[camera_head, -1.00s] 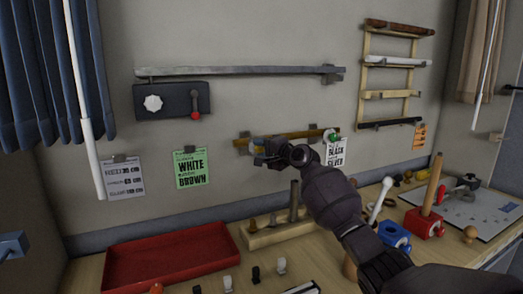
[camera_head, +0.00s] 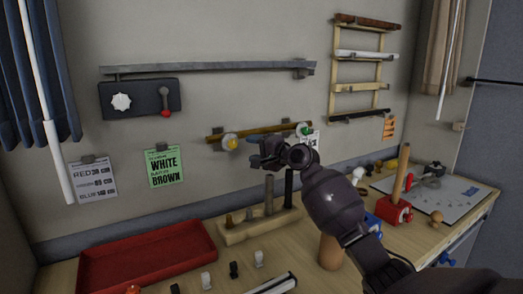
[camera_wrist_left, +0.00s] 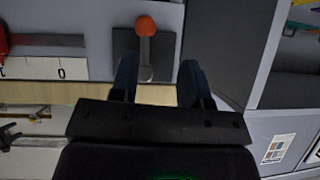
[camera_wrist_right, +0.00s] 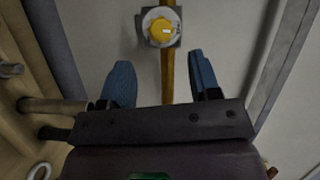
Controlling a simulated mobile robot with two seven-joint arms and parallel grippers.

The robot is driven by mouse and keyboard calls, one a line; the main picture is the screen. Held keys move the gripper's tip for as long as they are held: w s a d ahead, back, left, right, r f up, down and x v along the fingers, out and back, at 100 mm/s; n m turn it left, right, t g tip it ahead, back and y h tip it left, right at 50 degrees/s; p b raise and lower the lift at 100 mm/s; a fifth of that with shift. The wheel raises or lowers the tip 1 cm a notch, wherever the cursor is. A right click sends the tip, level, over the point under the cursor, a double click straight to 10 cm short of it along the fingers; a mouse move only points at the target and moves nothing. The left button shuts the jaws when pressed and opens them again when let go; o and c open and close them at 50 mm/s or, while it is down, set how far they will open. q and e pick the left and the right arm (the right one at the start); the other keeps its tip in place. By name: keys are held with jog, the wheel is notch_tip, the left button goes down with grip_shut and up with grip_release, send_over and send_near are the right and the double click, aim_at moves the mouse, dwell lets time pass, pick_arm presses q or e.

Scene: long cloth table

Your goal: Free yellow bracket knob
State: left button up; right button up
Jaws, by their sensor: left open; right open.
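The yellow knob (camera_head: 230,142) sits on the grey bracket at the left end of a brown rod (camera_head: 265,132) on the wall. It also shows in the right wrist view (camera_wrist_right: 161,30), in front of the rod. My right gripper (camera_wrist_right: 162,80) is open and empty. The knob lies beyond the gap between its fingers, apart from both. In the head view my right gripper (camera_head: 262,153) is just right of the knob. My left gripper (camera_wrist_left: 158,82) is open and shows only in the left wrist view, with an orange-tipped lever (camera_wrist_left: 145,26) beyond its fingers.
A green knob (camera_head: 304,130) is on the rod's right bracket. A grey bar (camera_head: 210,69) and a dark lever box (camera_head: 140,98) are above left. Below, a wooden peg block (camera_head: 260,229) and a red tray (camera_head: 150,255) stand on the table.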

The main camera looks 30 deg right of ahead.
jog(key=shift+v, duration=1.35)
